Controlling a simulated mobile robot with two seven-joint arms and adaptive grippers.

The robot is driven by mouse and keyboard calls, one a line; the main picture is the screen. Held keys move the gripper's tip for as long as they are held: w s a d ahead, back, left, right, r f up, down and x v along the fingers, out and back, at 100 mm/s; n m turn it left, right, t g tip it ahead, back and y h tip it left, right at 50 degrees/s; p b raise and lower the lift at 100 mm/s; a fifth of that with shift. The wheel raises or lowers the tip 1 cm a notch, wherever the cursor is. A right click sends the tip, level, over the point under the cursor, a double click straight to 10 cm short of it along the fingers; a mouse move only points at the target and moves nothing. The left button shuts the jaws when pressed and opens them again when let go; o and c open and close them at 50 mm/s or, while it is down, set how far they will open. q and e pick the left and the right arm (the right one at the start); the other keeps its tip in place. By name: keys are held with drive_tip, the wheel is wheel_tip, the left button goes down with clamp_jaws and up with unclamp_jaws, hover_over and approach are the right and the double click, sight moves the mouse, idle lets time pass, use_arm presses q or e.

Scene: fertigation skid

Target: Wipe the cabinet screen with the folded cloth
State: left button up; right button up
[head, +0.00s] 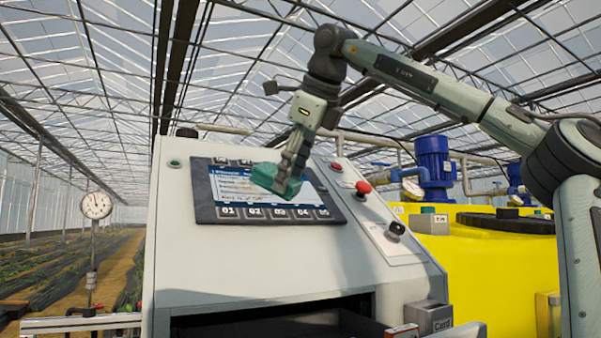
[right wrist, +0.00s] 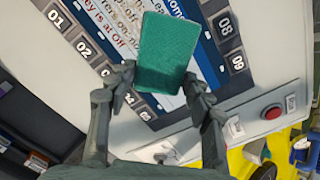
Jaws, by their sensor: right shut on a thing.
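The cabinet screen (head: 229,188) is a dark-framed panel with lit text and numbered keys, set in the sloping face of the pale cabinet (head: 265,265). My right gripper (head: 285,176) is shut on the green folded cloth (head: 277,182) in front of the screen's middle and right part. In the right wrist view the cloth (right wrist: 166,55) sits between the two fingers and hides part of the screen (right wrist: 100,38) and some keys. I cannot tell whether the cloth touches the screen. My left gripper is not in view.
A red button (head: 363,187) and a black knob (head: 396,228) are on the cabinet's right side panel. An open drawer or bay (head: 270,325) is below. A yellow tank (head: 490,262) with a blue pump (head: 434,160) stands at right, a dial gauge (head: 96,206) at left.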

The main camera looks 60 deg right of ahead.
drive_tip(key=shift+w+a, duration=0.8)
drive_tip(key=shift+a, duration=0.7)
drive_tip(key=shift+w+a, duration=0.85)
drive_tip(key=shift+a, duration=0.6)
drive_tip(key=shift+w+a, duration=0.8)
drive_tip(key=shift+a, duration=0.7)
drive_tip(key=shift+v, duration=3)
drive_tip(key=shift+s, duration=0.1)
drive_tip(key=v, duration=0.3)
drive_tip(key=shift+d, duration=0.15)
